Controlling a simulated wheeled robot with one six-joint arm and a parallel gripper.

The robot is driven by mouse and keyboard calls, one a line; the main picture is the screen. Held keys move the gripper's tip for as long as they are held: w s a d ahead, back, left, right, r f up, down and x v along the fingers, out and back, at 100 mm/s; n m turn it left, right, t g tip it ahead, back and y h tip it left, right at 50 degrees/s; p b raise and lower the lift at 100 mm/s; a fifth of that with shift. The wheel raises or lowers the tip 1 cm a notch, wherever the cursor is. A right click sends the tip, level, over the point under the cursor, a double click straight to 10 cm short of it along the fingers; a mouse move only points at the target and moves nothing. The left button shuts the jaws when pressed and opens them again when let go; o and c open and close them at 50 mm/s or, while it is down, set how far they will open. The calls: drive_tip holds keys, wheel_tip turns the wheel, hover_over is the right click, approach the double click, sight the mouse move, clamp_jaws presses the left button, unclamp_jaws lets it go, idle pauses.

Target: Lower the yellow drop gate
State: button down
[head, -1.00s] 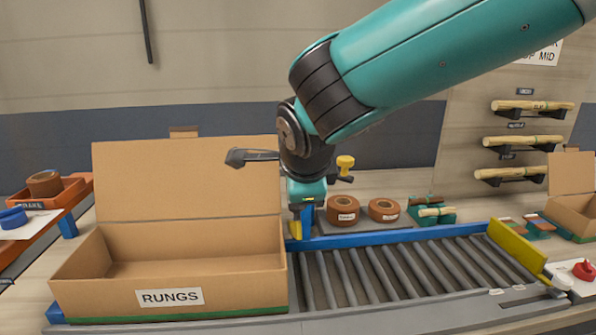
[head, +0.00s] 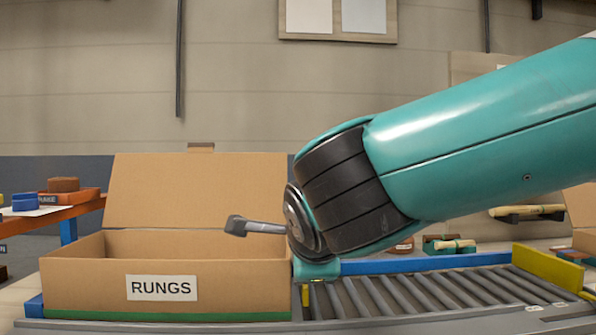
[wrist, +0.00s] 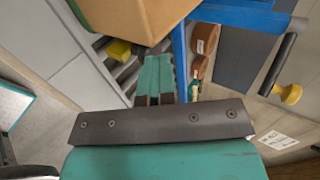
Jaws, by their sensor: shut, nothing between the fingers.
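A small yellow piece (head: 305,295) shows at the right side of the RUNGS box, mostly hidden by my arm. A yellow block by the box also shows in the wrist view (wrist: 118,50). A longer yellow plate (head: 548,266) stands across the right end of the rollers. I cannot tell for certain which of these is the drop gate. My gripper (wrist: 155,62) is shut and empty, its teal fingers together over the rollers near the box and the blue rail. In the head view my arm hides the fingers, and any contact cannot be seen.
The open cardboard RUNGS box (head: 75,282) stands left of the rollers (head: 430,290). A blue rail (head: 425,263) runs behind them. Brown rolls (wrist: 203,40) lie beyond the rail, with a yellow knob on a dark handle (wrist: 290,93) nearby.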

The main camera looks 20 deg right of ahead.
drive_tip(key=shift+s+f, duration=0.15)
drive_tip(key=shift+f, duration=0.4)
drive_tip(key=shift+r, duration=0.1)
drive_tip(key=w+r+p+v, duration=0.1)
drive_tip(key=p+v, duration=0.1)
drive_tip(key=v, duration=1)
wheel_tip(320, 180, down, 12)
drive_tip(key=s+d+n+g+y, duration=0.2)
drive_tip(key=n+g, duration=0.3)
drive_tip(key=n, duration=0.9)
drive_tip(key=s+f+n+g+y, duration=0.4)
drive_tip(key=s+f+n+g, duration=0.1)
drive_tip(key=s+n, duration=0.6)
wheel_tip(320, 180, up, 20)
drive_tip(key=n+p, duration=0.2)
drive_tip(key=p, duration=1.8)
drive_tip(key=shift+g+p, duration=0.3)
